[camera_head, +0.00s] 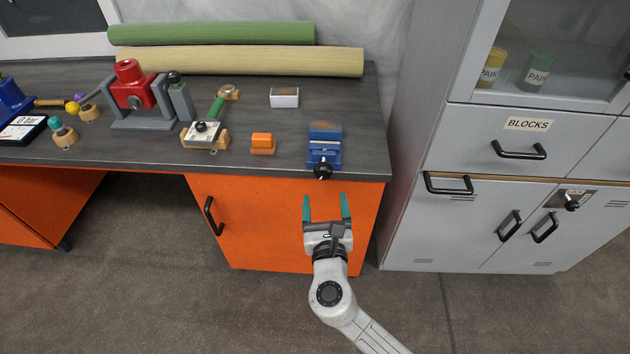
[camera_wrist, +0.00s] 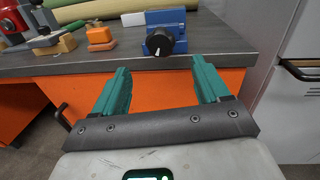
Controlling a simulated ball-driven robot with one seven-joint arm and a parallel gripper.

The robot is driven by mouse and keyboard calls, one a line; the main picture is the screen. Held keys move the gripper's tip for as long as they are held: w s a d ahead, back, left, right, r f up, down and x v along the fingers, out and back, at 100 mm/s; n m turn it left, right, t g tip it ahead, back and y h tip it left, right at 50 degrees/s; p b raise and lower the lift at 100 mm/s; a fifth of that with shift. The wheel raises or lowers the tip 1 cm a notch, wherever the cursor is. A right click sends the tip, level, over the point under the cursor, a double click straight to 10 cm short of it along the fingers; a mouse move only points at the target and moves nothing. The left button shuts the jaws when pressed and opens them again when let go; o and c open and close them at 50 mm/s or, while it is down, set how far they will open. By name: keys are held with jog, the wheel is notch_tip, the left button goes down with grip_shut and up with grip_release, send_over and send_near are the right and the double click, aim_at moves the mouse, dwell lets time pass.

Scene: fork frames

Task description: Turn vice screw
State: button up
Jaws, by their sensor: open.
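The blue vice (camera_head: 324,145) stands at the right front of the dark workbench. Its black screw knob (camera_head: 322,171) sticks out at the bench's front edge. In the wrist view the vice (camera_wrist: 166,18) is ahead, and the knob (camera_wrist: 160,42) with a white mark faces me, between and beyond the fingers. My gripper (camera_head: 326,203) is open, with two teal fingers pointing toward the bench. It is in front of the orange cabinet and apart from the knob, lower in the head view. In the wrist view my gripper (camera_wrist: 162,88) has nothing between its fingers.
The workbench top (camera_head: 350,110) holds an orange block (camera_head: 262,142) and a white box (camera_head: 284,98) near the vice. A red machine (camera_head: 130,88) stands farther left. Orange cabinet doors (camera_head: 270,225) are below. A grey cabinet (camera_head: 480,200) with black handles stands at the right.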

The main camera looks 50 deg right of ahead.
aim_at(323, 177)
jog(key=x, duration=1)
jog(key=shift+d, duration=0.15)
jog(key=shift+c, duration=0.4)
jog(key=c, duration=0.9)
